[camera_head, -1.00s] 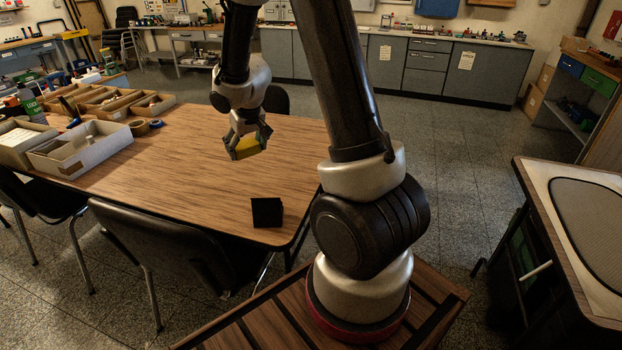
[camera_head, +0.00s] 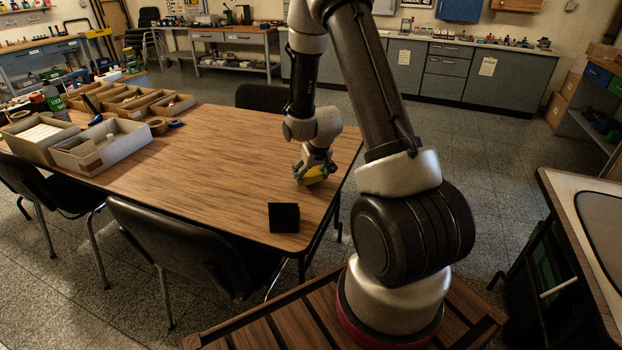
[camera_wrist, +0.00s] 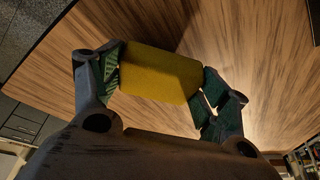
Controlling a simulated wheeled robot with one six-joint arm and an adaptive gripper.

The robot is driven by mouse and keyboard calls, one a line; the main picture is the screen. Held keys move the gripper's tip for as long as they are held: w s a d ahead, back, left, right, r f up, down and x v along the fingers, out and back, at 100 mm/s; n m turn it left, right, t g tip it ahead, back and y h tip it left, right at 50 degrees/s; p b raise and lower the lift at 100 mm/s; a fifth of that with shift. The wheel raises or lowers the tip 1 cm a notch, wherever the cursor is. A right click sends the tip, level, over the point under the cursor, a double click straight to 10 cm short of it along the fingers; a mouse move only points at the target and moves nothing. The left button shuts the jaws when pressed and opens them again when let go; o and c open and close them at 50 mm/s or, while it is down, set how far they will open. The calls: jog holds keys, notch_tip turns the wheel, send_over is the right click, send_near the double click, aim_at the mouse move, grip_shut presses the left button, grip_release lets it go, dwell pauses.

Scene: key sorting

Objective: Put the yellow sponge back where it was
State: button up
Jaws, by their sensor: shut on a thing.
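The yellow sponge (camera_head: 315,174) is between the fingers of my gripper (camera_head: 313,170), near the right end of the wooden table (camera_head: 230,150). In the wrist view the sponge (camera_wrist: 160,74) is a yellow block with rounded corners. The green-padded fingers of my gripper (camera_wrist: 160,82) press on its left and right ends. The table top (camera_wrist: 240,40) fills most of the view behind it. A shadow lies beside the sponge on the wood. I cannot tell the exact gap between sponge and table.
Chairs (camera_head: 175,245) stand along the near side. The middle of the table is clear.

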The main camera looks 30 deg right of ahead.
jog(key=shift+f, duration=0.8)
jog(key=shift+f, duration=0.15)
jog(key=o, duration=0.9)
